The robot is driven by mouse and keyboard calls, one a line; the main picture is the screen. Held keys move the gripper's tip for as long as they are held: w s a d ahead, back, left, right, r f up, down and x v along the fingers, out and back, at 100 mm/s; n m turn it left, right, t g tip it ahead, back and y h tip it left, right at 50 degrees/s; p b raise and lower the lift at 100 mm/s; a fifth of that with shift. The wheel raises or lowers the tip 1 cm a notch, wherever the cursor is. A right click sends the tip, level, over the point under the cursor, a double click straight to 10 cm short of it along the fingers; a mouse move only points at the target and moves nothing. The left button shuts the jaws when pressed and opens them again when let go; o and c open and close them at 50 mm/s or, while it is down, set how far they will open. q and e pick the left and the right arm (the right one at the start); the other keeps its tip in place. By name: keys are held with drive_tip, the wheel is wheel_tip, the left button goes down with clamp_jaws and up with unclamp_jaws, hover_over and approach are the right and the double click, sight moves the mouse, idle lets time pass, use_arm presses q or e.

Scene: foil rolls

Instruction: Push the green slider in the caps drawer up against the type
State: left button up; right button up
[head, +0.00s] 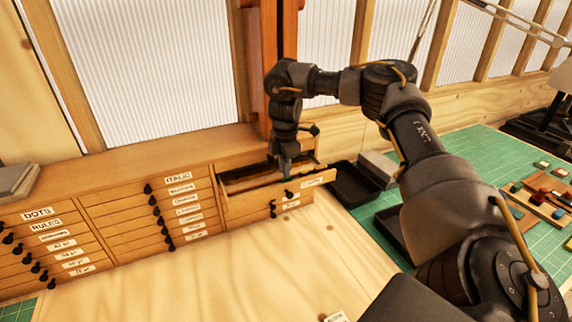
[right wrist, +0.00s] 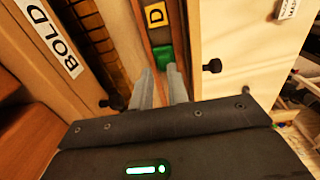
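The open drawer (head: 250,202) stands out of the wooden cabinet in the head view. My right gripper (head: 286,170) points down into its right part. In the right wrist view the green slider (right wrist: 163,56) sits in a narrow channel, just below a yellow tag marked D (right wrist: 156,15). The fingers of my right gripper (right wrist: 161,85) are a little apart with nothing between them. Their tips are just short of the slider in the picture; I cannot tell whether they touch it. Dark rows, perhaps type (right wrist: 98,35), lie to the left. My left gripper is out of view.
A label reading BOLD (right wrist: 50,38) and black knobs (right wrist: 211,66) are close to the gripper. Black trays (head: 352,184) stand right of the cabinet, beside a green mat (head: 480,155) with small blocks. The wooden top (head: 230,265) in front is mostly clear.

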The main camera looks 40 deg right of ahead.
drive_tip(key=shift+s+d+f, duration=0.1)
drive_tip(key=shift+d+f, duration=0.05)
drive_tip(key=shift+f, duration=0.25)
drive_tip(key=shift+w+d+r, duration=0.1)
drive_tip(key=shift+w+r, duration=0.1)
drive_tip(key=shift+r, duration=0.75)
wheel_tip(320, 180, up, 10)
drive_tip(key=shift+r, duration=0.25)
wheel_tip(320, 180, up, 8)
drive_tip(key=shift+f, duration=0.25)
drive_tip(key=shift+c, duration=0.3)
